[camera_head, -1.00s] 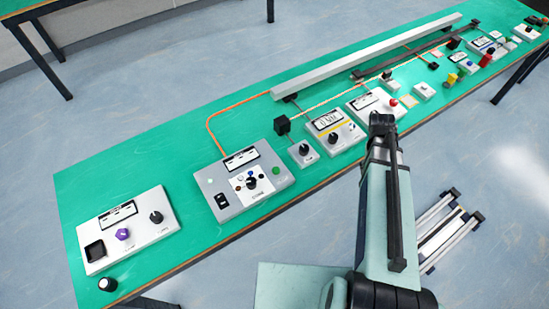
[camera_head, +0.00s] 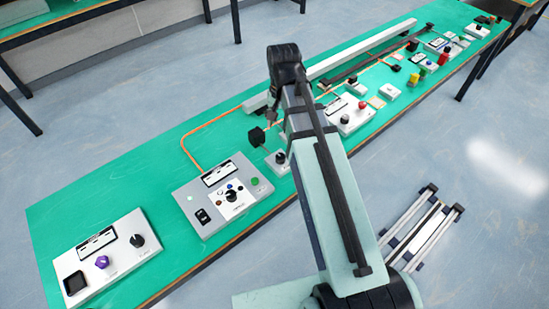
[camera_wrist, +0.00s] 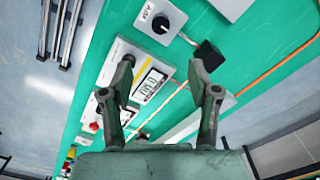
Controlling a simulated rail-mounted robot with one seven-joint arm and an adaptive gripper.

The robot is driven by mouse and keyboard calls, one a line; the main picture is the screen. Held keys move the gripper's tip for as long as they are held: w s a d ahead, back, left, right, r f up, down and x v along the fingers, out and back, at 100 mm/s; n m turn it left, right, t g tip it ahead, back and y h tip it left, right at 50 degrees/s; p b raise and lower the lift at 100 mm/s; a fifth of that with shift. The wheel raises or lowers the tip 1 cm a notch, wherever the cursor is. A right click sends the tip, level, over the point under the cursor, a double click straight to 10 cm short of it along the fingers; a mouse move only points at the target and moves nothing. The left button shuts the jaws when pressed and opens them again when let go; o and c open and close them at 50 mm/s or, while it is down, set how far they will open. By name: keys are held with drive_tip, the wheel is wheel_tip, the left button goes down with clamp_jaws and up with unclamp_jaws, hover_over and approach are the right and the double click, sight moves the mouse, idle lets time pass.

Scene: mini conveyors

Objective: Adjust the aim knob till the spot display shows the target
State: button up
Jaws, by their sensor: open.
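A small white box with a round black knob (camera_wrist: 160,23) is near the top of the wrist view. Its label is small and appears to read AIM. In the head view this knob (camera_head: 280,157) is just left of my arm. A white unit with a lit display (camera_wrist: 150,85) and a yellow stripe lies below it in the wrist view. I take this for the spot display, but its text is too blurred to read surely. My gripper (camera_wrist: 162,64) is open and empty above the bench, its fingers apart from the knob. In the head view my arm hides most of the display unit.
A black block (camera_wrist: 208,52) on a stand is beside the knob box. A grey panel (camera_head: 222,190) with several buttons and a knob is to the left. A white panel (camera_head: 110,255) is at the near left. Other units line the green bench (camera_head: 150,170) to the right.

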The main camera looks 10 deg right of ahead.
sight(280, 157)
wheel_tip(280, 157, down, 17)
drive_tip(key=p, duration=0.2)
drive_tip(key=shift+f+p, duration=0.1)
drive_tip(key=shift+p, duration=0.2)
idle(0.4)
drive_tip(key=c, duration=1.2)
